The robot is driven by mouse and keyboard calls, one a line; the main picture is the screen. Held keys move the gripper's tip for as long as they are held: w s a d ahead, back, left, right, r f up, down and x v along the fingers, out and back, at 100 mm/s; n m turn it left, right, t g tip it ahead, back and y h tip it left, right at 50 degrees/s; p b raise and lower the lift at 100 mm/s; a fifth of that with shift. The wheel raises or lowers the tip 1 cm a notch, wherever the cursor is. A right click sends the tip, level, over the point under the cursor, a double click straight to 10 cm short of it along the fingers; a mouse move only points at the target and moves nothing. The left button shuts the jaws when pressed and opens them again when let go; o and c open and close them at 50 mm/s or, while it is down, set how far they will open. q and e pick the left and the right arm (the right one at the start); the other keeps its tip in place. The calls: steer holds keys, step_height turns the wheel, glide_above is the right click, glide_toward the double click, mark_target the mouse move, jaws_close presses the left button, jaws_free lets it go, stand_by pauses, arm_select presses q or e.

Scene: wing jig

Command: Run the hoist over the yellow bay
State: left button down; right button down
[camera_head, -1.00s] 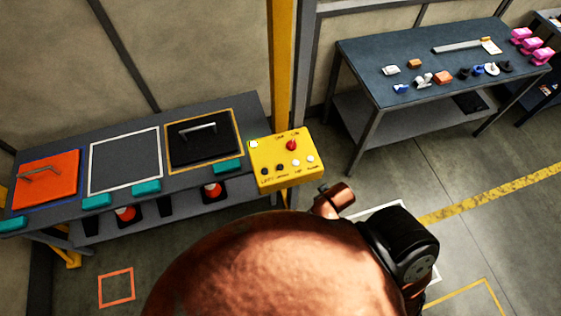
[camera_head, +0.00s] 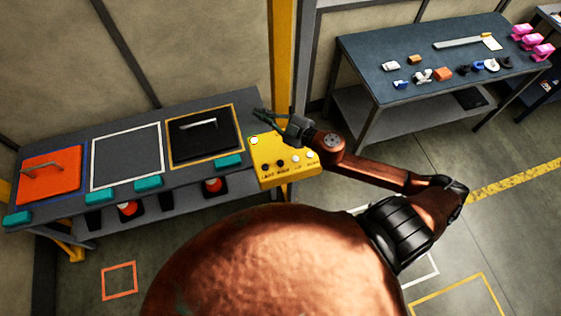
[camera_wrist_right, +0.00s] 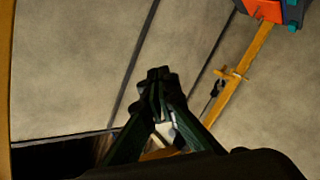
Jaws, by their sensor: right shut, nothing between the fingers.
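The yellow control box (camera_head: 272,178) sits on the yellow post, right of the bench, with two black and two white buttons in a row. Its labels seem to read left, right, up and down. A small white spot with a red rim shows at its upper left. My right gripper (camera_head: 262,113) is shut and empty above the box's back edge; its wrist covers the red knob. The shut fingers (camera_wrist_right: 160,78) also show in the right wrist view. The yellow-outlined bay (camera_head: 237,100) on the bench holds a black handled plate (camera_head: 203,141). No hoist is recognisable. My left gripper is not in view.
The bench (camera_head: 60,140) also has a white-outlined empty bay (camera_head: 127,158) and an orange handled plate (camera_head: 50,176) in a blue outline. A yellow square (camera_head: 482,276) is marked on the floor. A parts table (camera_head: 400,55) stands at the back right.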

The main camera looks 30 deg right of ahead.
steer(key=s+a+f+n+g+y, duration=0.2)
steer(key=a+n+g, duration=0.1)
steer(key=n, duration=0.1)
steer(key=n+g+h, duration=0.1)
steer(key=n+g, duration=0.3)
steer(key=g, duration=0.3)
glide_above(282, 162)
step_height(282, 162, down, 9)
steer(key=shift+s+r, duration=0.15)
step_height(282, 162, down, 7)
steer(key=b, duration=0.6)
steer(key=shift+f+b, duration=0.55)
steer(key=shift+f, duration=0.3)
steer(key=shift+f, duration=0.2)
